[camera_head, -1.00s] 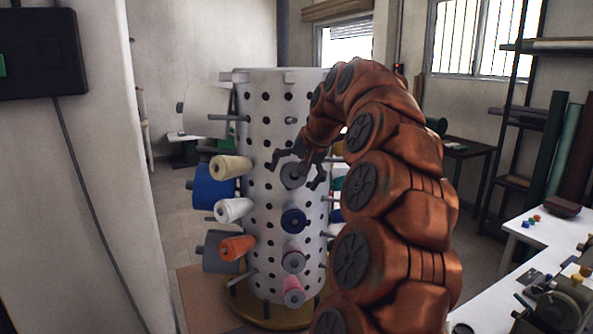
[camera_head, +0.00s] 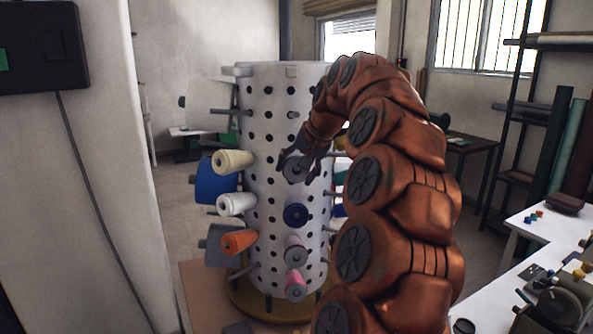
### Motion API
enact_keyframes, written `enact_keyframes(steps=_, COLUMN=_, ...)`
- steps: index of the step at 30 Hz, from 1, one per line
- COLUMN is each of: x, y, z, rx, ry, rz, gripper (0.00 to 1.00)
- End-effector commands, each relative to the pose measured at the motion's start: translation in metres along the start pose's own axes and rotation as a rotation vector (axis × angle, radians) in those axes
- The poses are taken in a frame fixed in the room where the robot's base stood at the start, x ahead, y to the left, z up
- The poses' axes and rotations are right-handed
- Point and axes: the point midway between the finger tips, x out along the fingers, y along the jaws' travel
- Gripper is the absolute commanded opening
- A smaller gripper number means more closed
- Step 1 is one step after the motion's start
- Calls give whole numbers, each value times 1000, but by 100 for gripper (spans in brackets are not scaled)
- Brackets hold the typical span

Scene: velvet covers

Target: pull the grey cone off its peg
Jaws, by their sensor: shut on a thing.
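The grey cone (camera_head: 296,170) sits on the front of the white perforated drum (camera_head: 262,190), level with the upper cones. My gripper (camera_head: 296,166) is at it, with its dark fingers closed around the cone's sides. The cone is partly covered by the fingers, and its peg is hidden. From this view I cannot tell whether the cone has shifted along the peg.
Below it on the drum are a navy cone (camera_head: 296,214), a grey-ended cone (camera_head: 296,256) and a pink cone (camera_head: 296,285). To the left are a cream cone (camera_head: 234,160), a white cone (camera_head: 236,204) and an orange cone (camera_head: 239,242). Bare pegs also stick out.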

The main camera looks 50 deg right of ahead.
Motion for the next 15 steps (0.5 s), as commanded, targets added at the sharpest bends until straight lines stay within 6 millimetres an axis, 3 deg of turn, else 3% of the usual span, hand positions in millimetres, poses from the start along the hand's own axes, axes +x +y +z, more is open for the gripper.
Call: enact_keyframes(steps=15, x=-5, y=0, z=3, rx=0, ry=2, rz=0, gripper=31)
